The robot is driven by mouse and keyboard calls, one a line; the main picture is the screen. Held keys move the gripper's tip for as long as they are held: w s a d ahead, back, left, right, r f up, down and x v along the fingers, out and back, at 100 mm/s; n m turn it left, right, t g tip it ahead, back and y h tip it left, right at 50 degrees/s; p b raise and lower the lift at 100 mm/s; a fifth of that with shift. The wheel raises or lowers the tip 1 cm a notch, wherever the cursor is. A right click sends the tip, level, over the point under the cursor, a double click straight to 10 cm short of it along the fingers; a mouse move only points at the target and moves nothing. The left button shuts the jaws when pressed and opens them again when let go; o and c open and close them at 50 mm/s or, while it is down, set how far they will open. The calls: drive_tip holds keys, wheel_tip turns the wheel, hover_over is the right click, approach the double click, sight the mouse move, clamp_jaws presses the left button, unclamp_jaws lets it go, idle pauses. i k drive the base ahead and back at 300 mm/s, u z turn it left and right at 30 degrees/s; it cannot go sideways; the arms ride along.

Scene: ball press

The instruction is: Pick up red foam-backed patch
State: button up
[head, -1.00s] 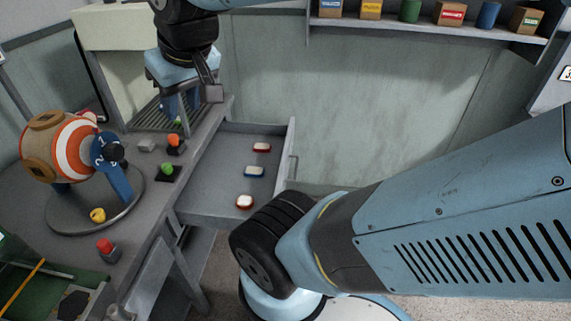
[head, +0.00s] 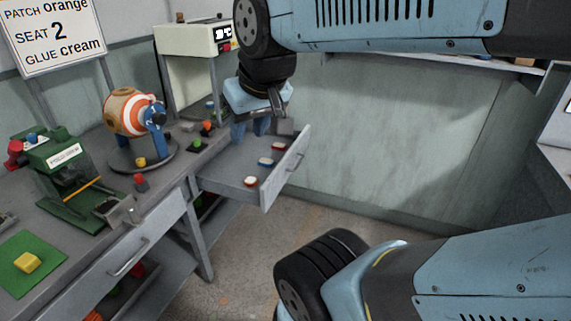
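The drawer (head: 226,172) is pulled out from the bench and holds three small pale-backed patches in a row. The red patch (head: 279,147) is at the far end, a blue patch (head: 265,161) is in the middle, and a red or orange patch (head: 251,181) is nearest. The exact shade of the nearest one is hard to tell. My gripper (head: 251,130) points down above the far left part of the drawer, left of the far red patch.
A striped ball (head: 131,112) on a round stand, colored buttons, and a green press (head: 66,178) occupy the bench. A white machine (head: 190,40) stands behind. A sign (head: 50,35) reads patch orange, seat 2, glue cream. Floor right of the drawer is clear.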

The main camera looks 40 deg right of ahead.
sight(277, 145)
drive_tip(key=z, duration=1)
drive_tip(key=i, duration=1.05)
drive_tip(key=u, duration=1.8)
drive_tip(key=k, duration=0.85)
drive_tip(key=z, duration=0.15)
